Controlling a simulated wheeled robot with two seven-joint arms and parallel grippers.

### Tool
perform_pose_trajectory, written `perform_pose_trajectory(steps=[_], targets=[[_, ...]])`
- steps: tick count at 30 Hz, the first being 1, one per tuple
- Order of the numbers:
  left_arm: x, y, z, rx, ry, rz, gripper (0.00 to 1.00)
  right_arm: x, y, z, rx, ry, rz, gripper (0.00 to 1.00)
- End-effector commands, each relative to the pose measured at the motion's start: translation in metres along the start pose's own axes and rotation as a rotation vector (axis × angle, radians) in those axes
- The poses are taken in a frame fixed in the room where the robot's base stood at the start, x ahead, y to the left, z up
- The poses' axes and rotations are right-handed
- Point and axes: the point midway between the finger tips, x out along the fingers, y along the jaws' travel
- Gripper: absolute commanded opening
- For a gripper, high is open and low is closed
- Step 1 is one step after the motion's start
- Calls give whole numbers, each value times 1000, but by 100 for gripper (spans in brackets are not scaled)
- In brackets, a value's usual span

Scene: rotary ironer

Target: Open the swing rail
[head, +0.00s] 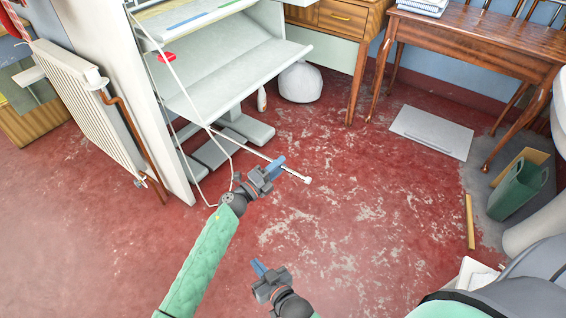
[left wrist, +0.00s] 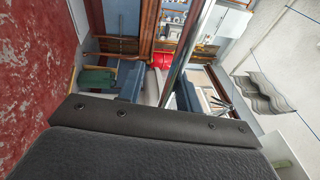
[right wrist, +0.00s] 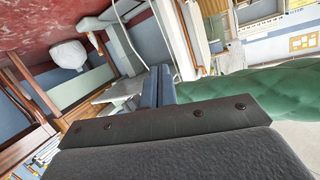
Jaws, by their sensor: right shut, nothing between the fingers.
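The swing rail (head: 229,138) is a thin white rod reaching out from the ironer (head: 225,70) over the floor, ending in a pale knob (head: 307,180). My left gripper (head: 276,166) is at the rail, a short way in from the knob. In the left wrist view its blue fingers (left wrist: 158,92) are apart, and the shiny rail (left wrist: 190,50) passes between them, close to the right finger. Whether it touches that finger is hard to tell. My right gripper (head: 257,267) is lower, away from the rail. Its fingers (right wrist: 158,86) are together and empty.
A white radiator (head: 88,105) stands left of the ironer. A wooden table (head: 480,35) is at the back right, with a grey board (head: 432,132) on the floor before it. A green bin (head: 518,190) is at the right. The red floor in the middle is free.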

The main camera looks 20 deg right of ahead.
Motion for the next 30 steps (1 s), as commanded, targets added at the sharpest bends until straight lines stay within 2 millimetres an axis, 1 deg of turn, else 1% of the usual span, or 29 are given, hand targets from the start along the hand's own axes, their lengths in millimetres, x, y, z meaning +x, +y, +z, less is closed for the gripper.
perform_pose_trajectory(steps=[10, 20, 30], targets=[[-3, 1, 0, 0, 0, 1, 34, 6, 0, -10, -5, 18, -4, 0], [-21, 2, 3, -1, 0, 1, 34, 7, 0, -12, -6, 21, -4, 0], [-40, 1, 7, 0, -1, 1, 34, 1, -2, -6, -1, 9, -3, 0]])
